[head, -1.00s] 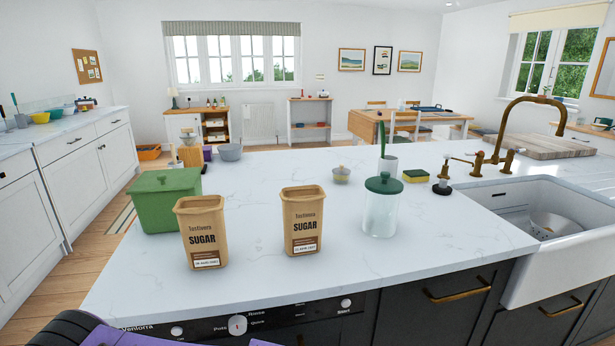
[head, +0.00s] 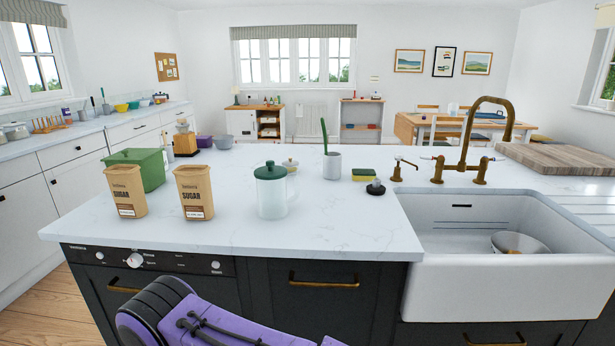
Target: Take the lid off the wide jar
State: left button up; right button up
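A clear jar (head: 272,199) with a dark green knobbed lid (head: 270,171) stands upright on the white island counter near its front edge. The lid sits on the jar. A wide green lidded container (head: 150,171) stands at the counter's left end, partly behind a sugar bag; its lid (head: 133,156) is on. Which of the two is the wide jar I cannot tell for sure. A purple and black part of my arm shows at the bottom, below the counter's front edge. Neither gripper is visible.
Two brown sugar bags (head: 126,192) (head: 194,193) stand left of the clear jar. A sponge (head: 365,174), brass tap (head: 465,145) and white sink (head: 500,278) are to the right.

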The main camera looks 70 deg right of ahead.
aim_at(270, 172)
jog(key=k, duration=0.1)
jog(key=z, duration=1.25)
